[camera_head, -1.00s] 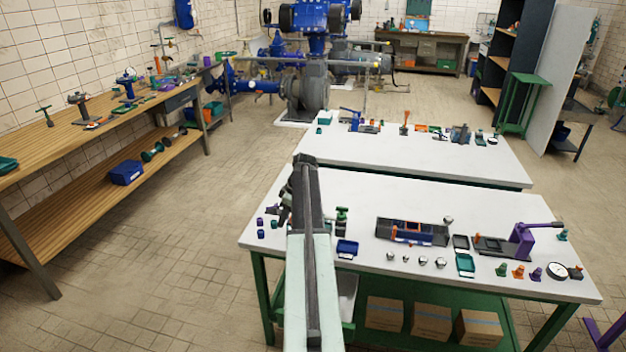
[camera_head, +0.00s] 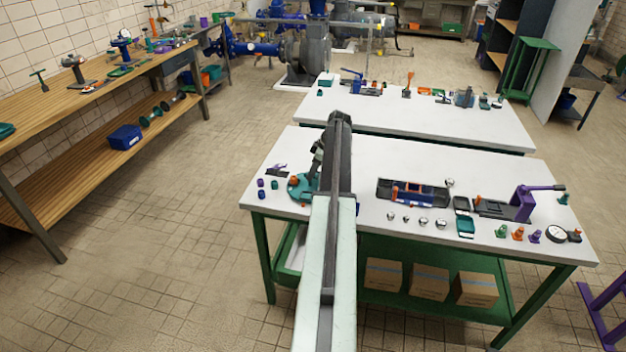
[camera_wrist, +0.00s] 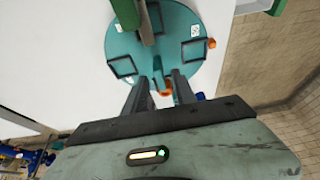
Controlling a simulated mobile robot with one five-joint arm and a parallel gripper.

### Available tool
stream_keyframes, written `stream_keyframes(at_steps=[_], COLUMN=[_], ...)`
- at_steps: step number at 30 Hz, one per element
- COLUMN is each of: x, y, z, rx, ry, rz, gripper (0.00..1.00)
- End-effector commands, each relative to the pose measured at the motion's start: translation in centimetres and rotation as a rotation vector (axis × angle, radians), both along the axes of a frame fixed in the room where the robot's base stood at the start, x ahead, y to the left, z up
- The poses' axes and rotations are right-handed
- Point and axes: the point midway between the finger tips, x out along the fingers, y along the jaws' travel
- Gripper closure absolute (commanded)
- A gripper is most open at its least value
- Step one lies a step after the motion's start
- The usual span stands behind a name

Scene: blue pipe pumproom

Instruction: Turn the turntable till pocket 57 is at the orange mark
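The turntable is a teal disc (camera_wrist: 150,42) with dark-framed square pockets and small white labels, seen in the wrist view. The label numbers are too small to read. An orange piece (camera_wrist: 211,43) sits at its right rim; I cannot tell if it is the mark. My gripper (camera_wrist: 160,82) is over the near rim, fingers apart. A small orange-ended piece (camera_wrist: 165,92) shows between the fingers, with no clear grip on it. A green and grey bar crosses the disc's far part. In the head view the turntable (camera_head: 303,190) is partly hidden by my arm.
The white table (camera_head: 370,235) also carries purple and teal pieces (camera_head: 268,190) left of the turntable. A dark tray (camera_head: 413,193), several shiny knobs and a purple lever press (camera_head: 524,203) stand to the right. A second white table (camera_head: 440,125) stands behind.

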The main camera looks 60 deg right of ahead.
Motion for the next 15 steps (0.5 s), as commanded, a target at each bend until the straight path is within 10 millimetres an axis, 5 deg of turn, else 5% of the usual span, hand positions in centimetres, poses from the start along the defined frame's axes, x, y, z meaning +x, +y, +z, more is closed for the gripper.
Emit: stream_keyframes(at_steps=[7,11,15], x=[0.08,0.05,0.03], y=[0.01,0.00,-0.02], z=[-0.13,-0.12,-0.13], rx=[-0.001,-0.001,-0.001], ry=[0.000,0.000,0.000], rz=[-0.001,-0.001,-0.001], gripper=[0.67,1.00,1.00])
